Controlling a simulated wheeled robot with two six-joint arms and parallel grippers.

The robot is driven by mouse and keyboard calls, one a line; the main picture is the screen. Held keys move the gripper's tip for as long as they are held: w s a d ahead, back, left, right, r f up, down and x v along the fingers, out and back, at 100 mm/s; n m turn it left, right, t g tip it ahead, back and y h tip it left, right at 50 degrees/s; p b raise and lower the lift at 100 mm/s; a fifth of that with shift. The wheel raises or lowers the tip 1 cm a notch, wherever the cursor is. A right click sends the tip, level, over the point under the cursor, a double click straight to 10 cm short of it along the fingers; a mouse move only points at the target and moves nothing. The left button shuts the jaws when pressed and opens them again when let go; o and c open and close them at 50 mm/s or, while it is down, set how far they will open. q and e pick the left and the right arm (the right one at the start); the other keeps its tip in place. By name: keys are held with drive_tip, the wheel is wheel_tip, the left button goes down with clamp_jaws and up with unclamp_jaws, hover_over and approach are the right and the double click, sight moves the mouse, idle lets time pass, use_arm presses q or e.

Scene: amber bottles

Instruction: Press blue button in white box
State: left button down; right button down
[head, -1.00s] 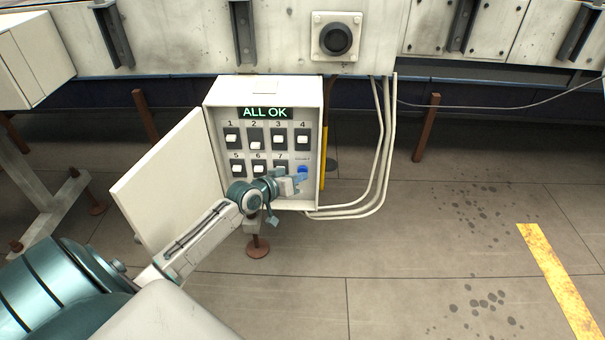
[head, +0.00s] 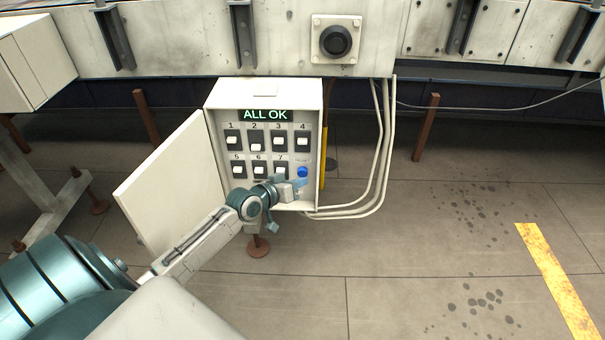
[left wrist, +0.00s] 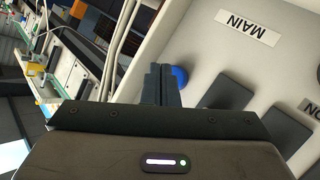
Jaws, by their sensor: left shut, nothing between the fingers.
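The white box (head: 313,130) stands open, its door (head: 172,187) swung out to the left. Its panel has a lit "ALL OK" display (head: 265,115) and two rows of black and white switches. The blue button (head: 302,172) is at the panel's lower right. My left gripper (head: 299,183) is shut and empty, just below the button in the head view. In the left wrist view the shut fingers (left wrist: 161,85) partly cover the blue button (left wrist: 180,77); whether they touch it I cannot tell. My right gripper is not in view.
White conduits (head: 378,170) run down beside the box on the right. A round dark button on a plate (head: 336,41) is on the wall above. In the left wrist view a "MAIN" label (left wrist: 247,29) and dark switches (left wrist: 230,92) show. Floor on the right is open.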

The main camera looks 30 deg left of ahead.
use_arm(q)
drive_tip(key=s+d+p, duration=0.1)
drive_tip(key=s+p, duration=0.1)
drive_tip(key=s, duration=0.1)
drive_tip(key=s+d+p, duration=0.1)
drive_tip(key=shift+s+d, duration=0.15)
drive_tip(key=shift+d, duration=0.15)
idle(0.7)
